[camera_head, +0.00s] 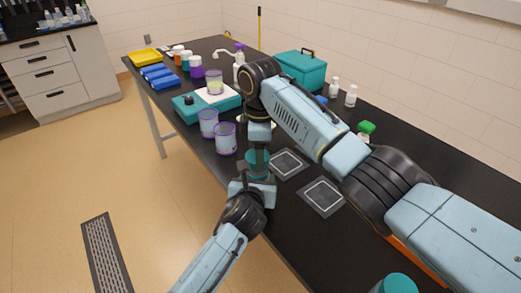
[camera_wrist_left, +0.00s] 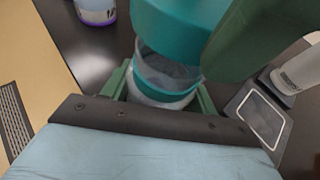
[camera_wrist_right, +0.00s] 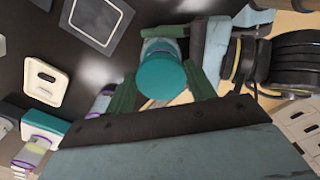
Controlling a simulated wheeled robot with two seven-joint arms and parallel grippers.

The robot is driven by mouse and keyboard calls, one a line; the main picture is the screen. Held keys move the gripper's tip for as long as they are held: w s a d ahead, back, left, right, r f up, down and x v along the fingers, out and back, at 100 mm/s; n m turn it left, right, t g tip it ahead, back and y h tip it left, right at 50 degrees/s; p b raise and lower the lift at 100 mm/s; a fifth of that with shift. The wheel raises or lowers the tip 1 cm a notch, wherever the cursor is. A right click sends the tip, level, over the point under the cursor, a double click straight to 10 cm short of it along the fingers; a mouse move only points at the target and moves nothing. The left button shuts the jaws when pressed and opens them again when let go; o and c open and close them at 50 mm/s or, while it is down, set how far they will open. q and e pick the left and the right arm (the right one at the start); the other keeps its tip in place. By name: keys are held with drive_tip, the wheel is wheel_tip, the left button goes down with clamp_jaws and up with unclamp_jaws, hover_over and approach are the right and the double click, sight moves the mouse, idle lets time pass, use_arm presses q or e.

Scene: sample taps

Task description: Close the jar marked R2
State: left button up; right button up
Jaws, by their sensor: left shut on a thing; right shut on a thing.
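A jar with a clear body (camera_wrist_left: 168,72) is between the green fingers of my left gripper (camera_wrist_left: 160,95), which is shut on it. In the head view my left gripper (camera_head: 254,183) is low at the table's front edge. A teal lid (camera_wrist_left: 182,25) is over the jar's mouth; it also shows in the right wrist view (camera_wrist_right: 162,80). My right gripper (camera_wrist_right: 163,92) is shut on this lid from above; in the head view it (camera_head: 257,145) is directly over the left one. Whether the lid is fully seated cannot be told. No R2 mark is readable.
Two purple-rimmed jars (camera_head: 225,139) stand just behind the grippers. Two dark mats with white outlines (camera_head: 321,197) lie to the right. A teal tray (camera_head: 190,108), a teal box (camera_head: 300,69) and small white bottles (camera_head: 351,96) are farther back. My right arm covers part of the table.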

drive_tip(key=shift+f, duration=0.85)
drive_tip(key=shift+f, duration=0.55)
use_arm(q)
clamp_jaws()
use_arm(e)
drive_tip(key=o, duration=0.7)
drive_tip(key=shift+c, duration=0.2)
drive_tip(key=shift+o, duration=1.4)
drive_tip(key=shift+s, duration=0.1)
drive_tip(key=shift+r, duration=2.25)
